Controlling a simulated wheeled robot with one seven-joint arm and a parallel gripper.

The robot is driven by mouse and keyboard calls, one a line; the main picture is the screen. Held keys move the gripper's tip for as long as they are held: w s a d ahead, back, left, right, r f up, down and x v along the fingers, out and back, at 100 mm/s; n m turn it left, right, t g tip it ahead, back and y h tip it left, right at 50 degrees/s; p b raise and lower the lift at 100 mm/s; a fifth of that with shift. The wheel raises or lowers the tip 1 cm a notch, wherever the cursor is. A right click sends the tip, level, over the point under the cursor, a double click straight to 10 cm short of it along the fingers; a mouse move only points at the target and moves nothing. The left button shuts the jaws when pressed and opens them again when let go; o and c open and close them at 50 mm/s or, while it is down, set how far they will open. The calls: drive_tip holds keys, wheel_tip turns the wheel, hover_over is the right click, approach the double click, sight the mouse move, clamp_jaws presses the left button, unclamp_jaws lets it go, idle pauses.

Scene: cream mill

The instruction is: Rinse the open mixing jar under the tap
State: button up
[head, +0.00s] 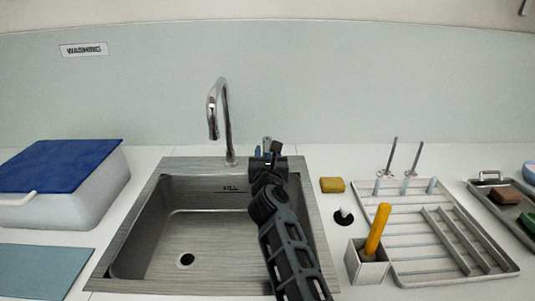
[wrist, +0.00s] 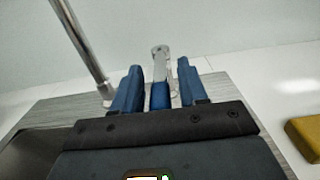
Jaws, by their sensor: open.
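The chrome tap (head: 226,125) stands upright behind the sink (head: 145,240), its spout curving over the basin. Its upright also shows at the left of the wrist view (wrist: 83,48). My gripper (wrist: 158,82) is over the sink's back rim, right of the tap. It is open, with one blue finger on each side of a small upright post (wrist: 160,97) with a blue band and a metallic top, which looks like the tap's handle. Gaps show between the post and both fingers. I see no mixing jar in either view; my arm hides part of the sink.
A yellow sponge (head: 332,185) lies right of the sink, near a white holder (head: 368,268) with a yellow-handled tool. A drying rack (head: 470,265) and a metal tray (head: 481,181) stand further right. A blue-lidded tub (head: 70,165) and a blue-grey mat (head: 40,270) are left.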

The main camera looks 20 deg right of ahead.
drive_tip(key=shift+w, duration=0.3)
drive_tip(key=shift+d, duration=0.1)
drive_tip(key=shift+c, duration=0.4)
clamp_jaws()
